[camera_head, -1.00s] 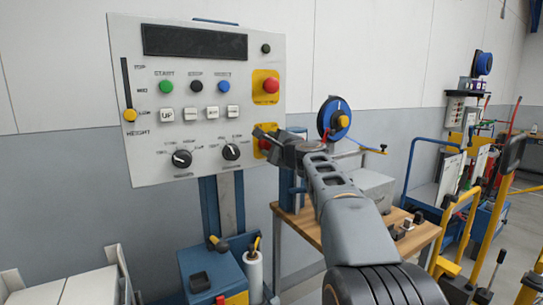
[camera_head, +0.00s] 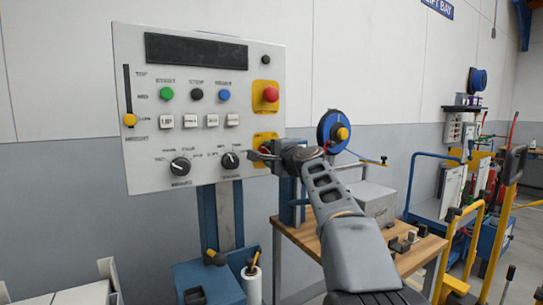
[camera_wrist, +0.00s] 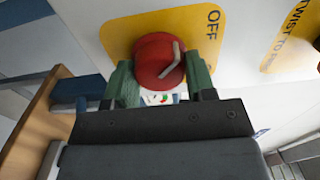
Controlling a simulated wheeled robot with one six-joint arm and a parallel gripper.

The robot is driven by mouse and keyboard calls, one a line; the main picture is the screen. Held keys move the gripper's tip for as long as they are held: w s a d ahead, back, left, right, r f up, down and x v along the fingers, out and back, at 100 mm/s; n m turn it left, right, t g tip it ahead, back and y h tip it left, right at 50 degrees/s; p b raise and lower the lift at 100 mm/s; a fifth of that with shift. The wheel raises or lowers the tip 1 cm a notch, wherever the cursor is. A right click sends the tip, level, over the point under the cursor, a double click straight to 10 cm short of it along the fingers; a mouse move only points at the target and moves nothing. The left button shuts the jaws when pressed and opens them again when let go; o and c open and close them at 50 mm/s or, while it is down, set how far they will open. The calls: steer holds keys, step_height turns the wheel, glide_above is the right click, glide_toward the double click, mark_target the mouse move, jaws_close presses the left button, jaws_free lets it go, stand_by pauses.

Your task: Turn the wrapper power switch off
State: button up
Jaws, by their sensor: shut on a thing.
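The wrapper power switch is a red round knob (camera_wrist: 158,60) with a pale lever-like bar across its face. It sits on a yellow plate (camera_wrist: 118,35) marked OFF in the wrist view. My gripper (camera_wrist: 159,70) has its green-padded fingers on both sides of the knob, shut on it. The bar on the knob lies at a slant. In the head view my gripper (camera_head: 262,154) is at the lower right corner of the grey control panel (camera_head: 145,80). It mostly hides the knob there; the top of the yellow plate (camera_head: 265,136) shows above.
A red mushroom button (camera_head: 271,95) on yellow sits just above. Two black dials (camera_head: 180,166) and several buttons lie to the left. Carts are farther right.

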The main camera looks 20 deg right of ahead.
steer(key=o, duration=0.9)
steer(key=s, duration=0.4)
steer(key=s+d+b, duration=0.1)
steer(key=s, duration=0.4)
steer(key=s+b, duration=0.1)
steer(key=s, duration=0.3)
steer(key=shift+s+d, duration=0.3)
steer(key=shift+s, duration=0.05)
